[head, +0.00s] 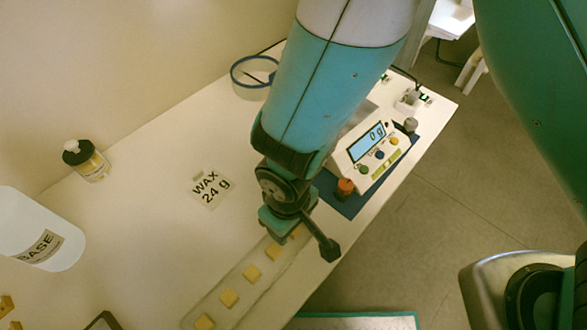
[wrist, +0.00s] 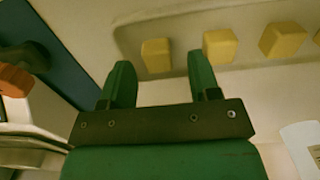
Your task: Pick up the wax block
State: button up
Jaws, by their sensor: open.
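Several small yellow wax blocks lie in a row in a long pale tray (head: 238,284). In the head view, the end block (head: 297,231) is partly hidden by my gripper (head: 288,226); another block (head: 273,249) lies beside it in the row. In the wrist view, my gripper (wrist: 158,60) is open, with its two green fingers apart. The end block (wrist: 157,55) appears between the fingertips, and the second block (wrist: 220,46) is just right of the right finger. Whether the fingers are level with the block or above it, I cannot tell.
A scale (head: 367,150) reading 0 g stands on a blue mat (head: 349,205) beside my gripper. A card (head: 210,188) reads WAX 24 g. A BASE bottle (head: 40,235), a dark-capped jar (head: 86,160) and a blue-rimmed container (head: 245,85) stand on the table. The table's middle left is clear.

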jog(key=shift+s+f, duration=0.1)
jog(key=shift+f, duration=0.35)
